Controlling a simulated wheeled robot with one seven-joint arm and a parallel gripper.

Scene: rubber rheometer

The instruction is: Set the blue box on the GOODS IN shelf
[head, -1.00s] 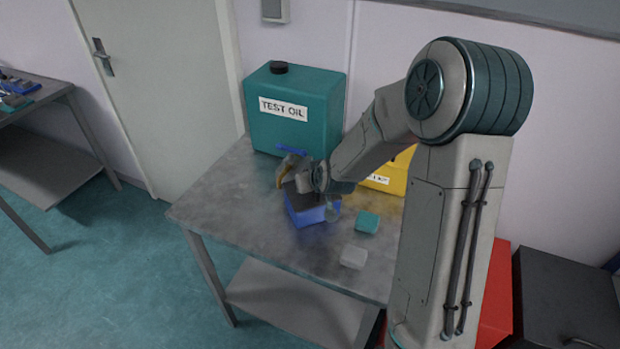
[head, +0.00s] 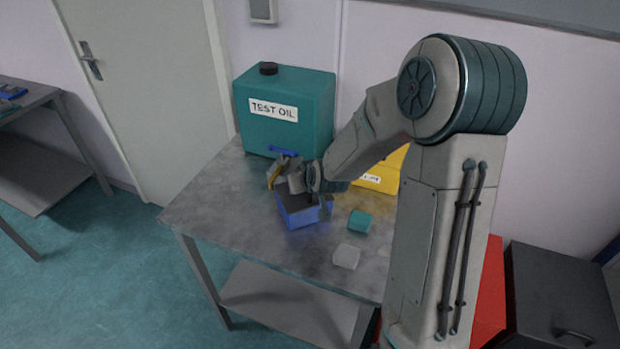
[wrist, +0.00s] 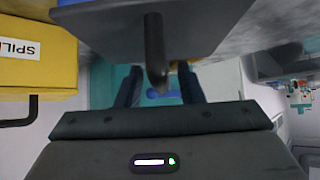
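The blue box (head: 298,215), with a dark grey top, stands on the grey table in the head view. In the wrist view its dark top (wrist: 205,30) fills the upper middle, with a dark handle (wrist: 155,55) projecting from it. My gripper (head: 276,172) is just over the box. In the wrist view the two fingers (wrist: 160,88) are apart, one on each side of the handle's line, with clear gaps. I cannot tell how deep the handle sits between them. No shelf marked GOODS IN shows.
A teal TEST OIL can (head: 310,95) stands behind the box, and a yellow container (head: 385,180) is beyond my arm. A teal block (head: 360,221) and a pale block (head: 346,256) lie right of the box. The table (head: 205,205) is clear at left.

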